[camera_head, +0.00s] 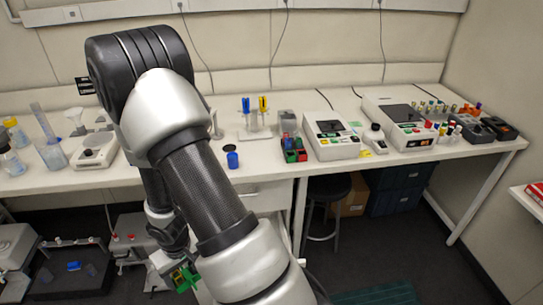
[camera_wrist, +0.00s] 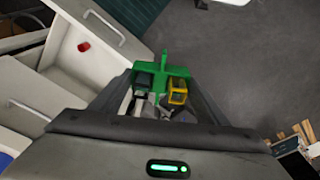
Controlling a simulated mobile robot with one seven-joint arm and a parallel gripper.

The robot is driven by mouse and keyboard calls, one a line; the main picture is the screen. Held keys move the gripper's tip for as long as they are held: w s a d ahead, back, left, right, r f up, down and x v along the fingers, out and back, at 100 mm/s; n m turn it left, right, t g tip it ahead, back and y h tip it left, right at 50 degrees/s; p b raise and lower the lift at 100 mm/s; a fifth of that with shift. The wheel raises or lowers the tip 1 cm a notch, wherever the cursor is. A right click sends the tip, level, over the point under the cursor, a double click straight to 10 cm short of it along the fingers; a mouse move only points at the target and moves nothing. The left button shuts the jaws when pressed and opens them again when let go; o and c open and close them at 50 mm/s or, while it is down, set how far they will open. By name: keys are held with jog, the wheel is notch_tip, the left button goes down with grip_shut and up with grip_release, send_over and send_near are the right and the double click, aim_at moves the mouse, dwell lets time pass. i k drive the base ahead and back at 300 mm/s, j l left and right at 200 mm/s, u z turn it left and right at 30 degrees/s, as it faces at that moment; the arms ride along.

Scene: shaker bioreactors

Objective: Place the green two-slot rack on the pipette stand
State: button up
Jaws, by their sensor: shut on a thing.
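The green two-slot rack (camera_head: 186,279) is low in front of the bench in the head view, partly hidden by my arm. My gripper (camera_wrist: 163,88) is shut on this green rack, which also shows between the fingers in the wrist view (camera_wrist: 163,68). A dark block and a yellow block show at its two slots. The pipette stand (camera_head: 255,135) is on the bench in the head view, with a blue and a yellow pipette upright on it. My gripper is below bench height, well apart from the stand.
A blue cup (camera_head: 233,160) is near the bench's front edge. A multicoloured block rack (camera_head: 294,150) and a white instrument (camera_head: 333,140) stand right of the stand. A white drawer (camera_wrist: 85,45) is at left in the wrist view, beside open floor (camera_wrist: 235,65).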

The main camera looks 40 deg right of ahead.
aim_at(260, 162)
jog(key=k+l, duration=0.15)
jog(key=l, duration=0.25)
jog(key=k+l, duration=0.1)
jog(key=l, duration=0.25)
jog(key=k+l, duration=0.15)
jog(key=l, duration=0.25)
jog(key=k+l, duration=0.1)
jog(key=l, duration=0.3)
